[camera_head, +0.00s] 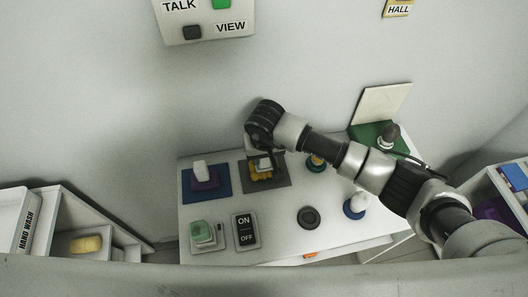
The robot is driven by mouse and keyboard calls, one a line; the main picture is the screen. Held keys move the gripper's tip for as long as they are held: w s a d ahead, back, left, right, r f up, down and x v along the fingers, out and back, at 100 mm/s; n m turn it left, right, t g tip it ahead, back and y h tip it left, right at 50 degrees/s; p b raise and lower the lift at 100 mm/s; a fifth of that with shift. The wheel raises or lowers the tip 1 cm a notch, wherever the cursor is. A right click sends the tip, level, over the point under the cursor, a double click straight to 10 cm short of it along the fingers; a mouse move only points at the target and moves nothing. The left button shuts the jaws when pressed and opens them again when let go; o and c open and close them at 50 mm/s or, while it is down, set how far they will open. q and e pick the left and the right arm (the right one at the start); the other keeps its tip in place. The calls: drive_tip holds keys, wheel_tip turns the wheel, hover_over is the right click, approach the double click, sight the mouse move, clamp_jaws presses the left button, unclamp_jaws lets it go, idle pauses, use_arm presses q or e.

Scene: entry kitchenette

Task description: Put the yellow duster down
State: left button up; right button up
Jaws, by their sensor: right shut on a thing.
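The yellow duster (259,176) is at the dark grey mat (280,182) on the white table. My right gripper (264,155) is over it, pointing down, and is shut on the duster. The arm hides much of the gripper's fingers and the top of the duster. I cannot tell whether the duster touches the mat or hangs just above it. My left gripper is not in view.
A purple item with a white top (203,177) sits on a blue mat (186,194) to the left. In front are a green-topped item (201,232), an ON/OFF switch (245,231) and a black disc (308,216). Shelves (104,220) stand at left.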

drive_tip(key=shift+f, duration=0.25)
drive_tip(key=shift+f+b, duration=0.2)
drive_tip(key=shift+b, duration=0.1)
drive_tip(key=o, duration=0.8)
drive_tip(key=shift+r, duration=0.1)
drive_tip(key=shift+r+p, duration=0.3)
drive_tip(key=shift+p, duration=0.05)
drive_tip(key=r+b, duration=0.1)
drive_tip(key=r, duration=0.2)
drive_tip(key=s+r+b, duration=0.1)
drive_tip(key=r, duration=0.3)
drive_tip(key=r+b, duration=0.1)
drive_tip(key=r, duration=0.2)
drive_tip(key=shift+s+d+r, duration=0.1)
drive_tip(key=shift+s+r, duration=0.05)
drive_tip(key=shift+r, duration=0.05)
drive_tip(key=shift+s+r, duration=0.1)
drive_tip(key=shift+r, duration=0.5)
